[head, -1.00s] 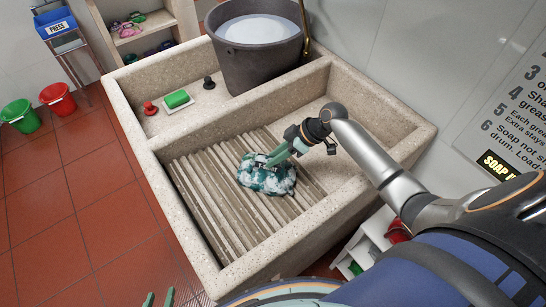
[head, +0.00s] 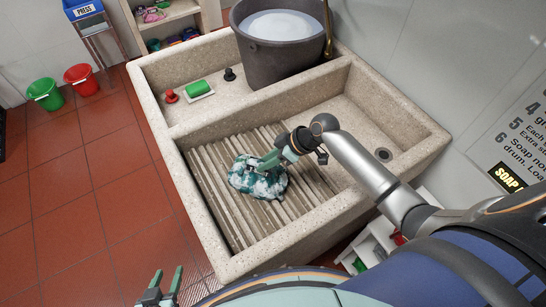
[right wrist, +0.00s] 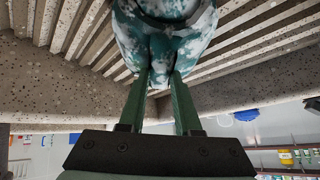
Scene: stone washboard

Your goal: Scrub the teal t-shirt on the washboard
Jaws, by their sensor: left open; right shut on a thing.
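The teal t-shirt (head: 258,180) is a bunched heap covered in white suds. It lies on the ridged washboard (head: 222,205) in the front basin of the stone sink. My right gripper (head: 266,162) reaches in from the right and is shut on the t-shirt's upper part. In the right wrist view the same t-shirt (right wrist: 165,45) is pinched between the two green fingers (right wrist: 160,85), with the ridges behind it. My left gripper (head: 163,282) is open and empty at the bottom left, over the floor and outside the sink.
A dark bucket (head: 283,60) of sudsy water stands in the sink's back part. A stone divider and rim surround the washboard. A drain (head: 384,154) is at right.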

